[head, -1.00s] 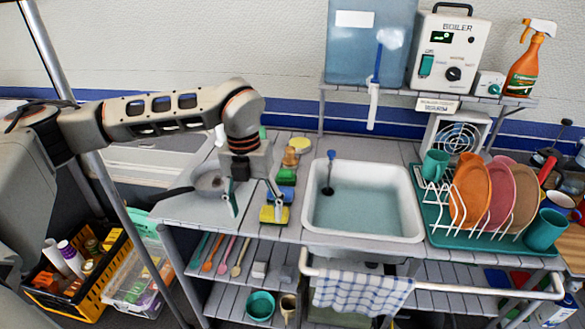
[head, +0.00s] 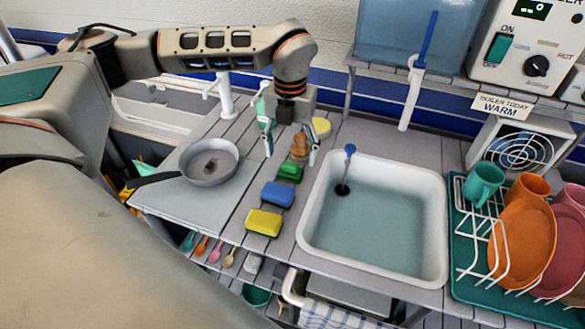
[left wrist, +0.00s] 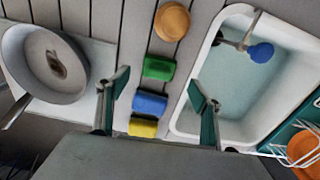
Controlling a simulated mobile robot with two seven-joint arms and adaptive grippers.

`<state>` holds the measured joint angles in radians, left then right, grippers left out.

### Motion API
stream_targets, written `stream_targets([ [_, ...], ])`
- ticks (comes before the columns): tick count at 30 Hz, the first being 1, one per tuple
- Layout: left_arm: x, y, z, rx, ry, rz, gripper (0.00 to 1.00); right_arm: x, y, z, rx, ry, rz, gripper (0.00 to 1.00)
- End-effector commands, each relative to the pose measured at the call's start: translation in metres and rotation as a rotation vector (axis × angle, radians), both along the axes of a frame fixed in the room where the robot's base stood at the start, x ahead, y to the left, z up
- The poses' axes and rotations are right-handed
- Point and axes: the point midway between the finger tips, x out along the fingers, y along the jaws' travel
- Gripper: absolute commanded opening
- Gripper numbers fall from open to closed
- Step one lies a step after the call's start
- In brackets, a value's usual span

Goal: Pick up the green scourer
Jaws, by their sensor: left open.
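The green scourer (head: 290,171) lies on the grey slatted counter left of the sink, at the back of a row with a blue sponge (head: 278,194) and a yellow sponge (head: 264,222). My left gripper (head: 290,156) is open and empty, pointing down above the counter around the green scourer's end of the row. In the left wrist view the green scourer (left wrist: 159,68) shows between and slightly beyond the fingertips of the left gripper (left wrist: 159,84), with blue (left wrist: 150,104) and yellow (left wrist: 143,127) nearer. No contact is visible. My right gripper is not in view.
A wooden brush (head: 300,146) stands just behind the green scourer. A pan (head: 209,163) sits to the left. The water-filled sink (head: 440,255) with a blue-ended plug stick (head: 349,160) is close on the right. A dish rack (head: 466,240) stands further right.

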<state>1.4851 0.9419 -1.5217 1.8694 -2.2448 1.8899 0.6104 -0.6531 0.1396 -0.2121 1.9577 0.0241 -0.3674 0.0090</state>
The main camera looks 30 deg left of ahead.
Motion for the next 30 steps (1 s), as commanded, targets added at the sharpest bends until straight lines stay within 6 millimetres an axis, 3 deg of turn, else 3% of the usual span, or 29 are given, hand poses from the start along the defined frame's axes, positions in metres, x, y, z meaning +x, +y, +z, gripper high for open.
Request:
stream_targets([
  [12,-0.004,0.001,-0.051,0.0,0.001,0.0,0.65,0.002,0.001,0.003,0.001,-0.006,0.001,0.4],
  [21,-0.004,0.001,-0.054,-0.001,-0.001,-0.001,0.65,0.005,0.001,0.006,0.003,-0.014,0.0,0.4],
  [25,-0.004,0.001,-0.054,-0.001,-0.001,-0.001,0.32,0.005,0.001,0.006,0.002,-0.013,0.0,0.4],
  [30,-0.004,0.001,-0.054,-0.001,-0.001,-0.001,0.3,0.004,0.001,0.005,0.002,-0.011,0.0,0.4],
])
